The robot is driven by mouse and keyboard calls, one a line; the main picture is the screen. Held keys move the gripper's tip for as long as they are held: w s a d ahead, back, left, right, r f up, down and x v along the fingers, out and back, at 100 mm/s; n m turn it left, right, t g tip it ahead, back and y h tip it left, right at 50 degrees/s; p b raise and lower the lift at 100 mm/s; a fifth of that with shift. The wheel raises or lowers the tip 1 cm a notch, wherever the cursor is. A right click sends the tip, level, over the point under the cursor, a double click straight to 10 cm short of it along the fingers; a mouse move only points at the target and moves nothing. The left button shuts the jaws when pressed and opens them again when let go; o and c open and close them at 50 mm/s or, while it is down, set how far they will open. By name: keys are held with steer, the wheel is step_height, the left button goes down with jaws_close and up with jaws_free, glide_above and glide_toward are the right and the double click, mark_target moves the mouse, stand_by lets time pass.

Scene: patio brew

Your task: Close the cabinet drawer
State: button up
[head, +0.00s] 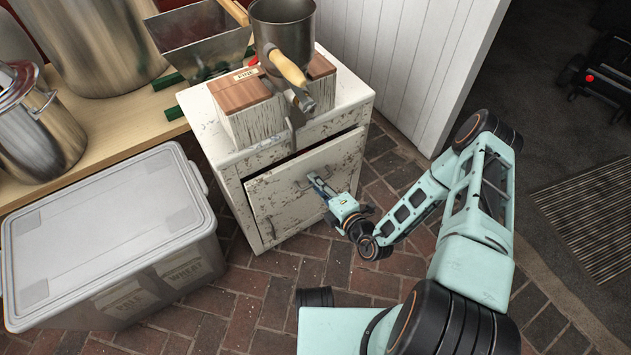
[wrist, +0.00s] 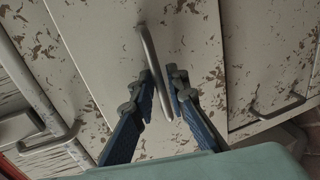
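The white, chipped-paint cabinet (head: 240,221) stands in the middle of the head view. Its drawer front (head: 283,195) sits a little out and askew, with a dark gap along its top edge. My gripper (head: 319,184) is at the drawer handle. In the wrist view my two blue fingers (wrist: 163,88) lie either side of the grey bar handle (wrist: 148,48), with their tips close to it. I cannot tell whether they press on it.
A grain mill (head: 283,30) stands on the cabinet top. A lidded grey bin (head: 110,235) is on the brick floor at left. Steel pots (head: 40,135) stand on a wooden bench behind it. A white plank wall (head: 400,50) is behind the cabinet.

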jaws_close()
steer(key=shift+r+x, duration=0.2)
steer(key=shift+x, duration=0.7)
steer(key=shift+r+x, duration=0.15)
steer(key=shift+x, duration=0.75)
jaws_free()
steer(key=shift+a, duration=0.1)
steer(key=v, duration=0.7)
steer(key=shift+s, duration=0.15)
steer(key=shift+r, duration=0.1)
